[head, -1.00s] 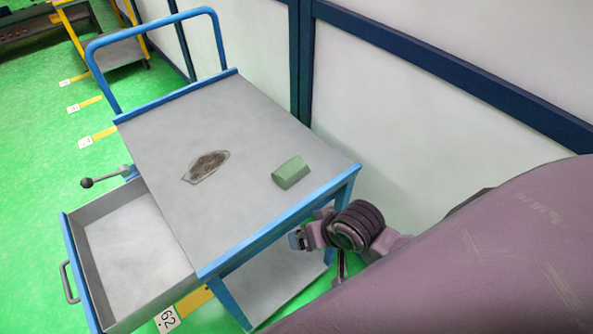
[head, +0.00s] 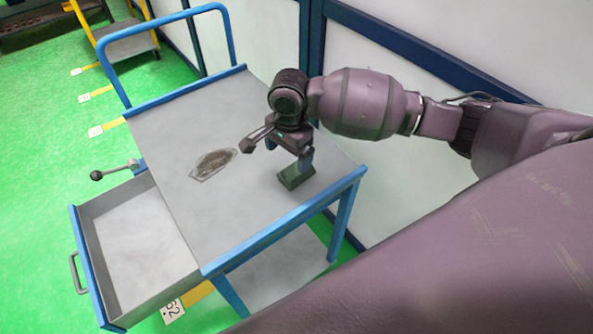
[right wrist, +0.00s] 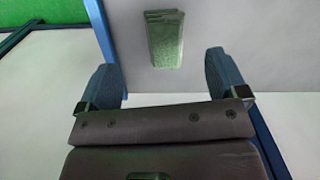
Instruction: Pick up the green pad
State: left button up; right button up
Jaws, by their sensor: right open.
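The green pad (head: 294,177) is a small block lying on the grey top of the blue cart (head: 240,217), near its right edge. In the right wrist view the pad (right wrist: 165,40) lies beyond the fingers, roughly centred between them. My right gripper (head: 291,158) hangs over the pad, pointing down, and partly hides it. In the right wrist view the right gripper (right wrist: 165,78) has its two fingers wide apart with nothing between them. My left gripper is not in view.
An open, empty drawer (head: 140,251) sticks out at the cart's left. A white wall with blue posts (head: 385,43) stands behind.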

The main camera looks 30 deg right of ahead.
jog(key=w+d+r+m, duration=0.1)
send_over(292, 172)
notch_tip(292, 172, down, 4)
jog(key=shift+w+f+b, duration=0.1)
jog(key=shift+f+b, duration=0.05)
jog(key=shift+b, duration=0.2)
jog(key=shift+f, duration=0.7)
notch_tip(292, 172, down, 4)
jog(key=shift+f+b, duration=0.15)
jog(key=shift+b, duration=0.3)
jog(key=shift+f, duration=0.3)
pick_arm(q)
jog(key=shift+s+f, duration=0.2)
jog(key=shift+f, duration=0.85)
pick_arm(e)
jog(key=shift+c, duration=1)
jog(key=c, duration=0.8)
